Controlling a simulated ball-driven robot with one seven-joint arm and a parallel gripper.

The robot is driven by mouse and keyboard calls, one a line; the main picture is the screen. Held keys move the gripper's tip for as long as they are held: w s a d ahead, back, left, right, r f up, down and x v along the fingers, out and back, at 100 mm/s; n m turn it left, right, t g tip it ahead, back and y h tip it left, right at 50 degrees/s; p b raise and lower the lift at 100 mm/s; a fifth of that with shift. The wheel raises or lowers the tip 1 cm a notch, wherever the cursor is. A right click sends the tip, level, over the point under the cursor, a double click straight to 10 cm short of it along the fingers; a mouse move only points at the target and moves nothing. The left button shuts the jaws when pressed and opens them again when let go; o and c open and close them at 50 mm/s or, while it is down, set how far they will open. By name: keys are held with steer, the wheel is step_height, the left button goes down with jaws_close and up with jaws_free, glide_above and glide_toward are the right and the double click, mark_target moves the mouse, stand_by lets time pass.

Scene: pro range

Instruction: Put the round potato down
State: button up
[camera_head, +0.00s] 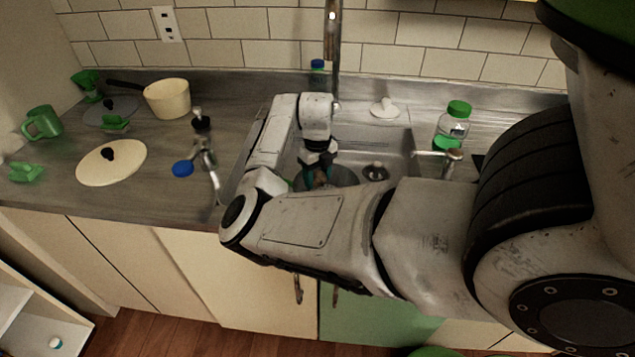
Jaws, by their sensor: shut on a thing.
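My gripper (319,173) points down into the metal sink (402,145), with my own arm crossing in front of it. Its teal fingertips are shut on a small brownish thing, the round potato (320,182), which is mostly hidden by the fingers and my forearm. A dark round pan or lid (345,177) lies in the sink below and around the gripper. I cannot tell whether the potato touches it.
A cream pot (168,98), cream lid (110,164) and green mug (42,122) stand on the left counter. A faucet (333,50) rises behind the sink. A green-capped bottle (453,126) stands right of it.

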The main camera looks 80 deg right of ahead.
mark_target(317, 173)
steer(key=shift+f, duration=1.5)
steer(key=shift+f, duration=0.2)
steer(key=o, duration=0.8)
steer(key=shift+r, duration=0.1)
steer(key=shift+r+b, duration=0.3)
steer(key=shift+r, duration=3.6)
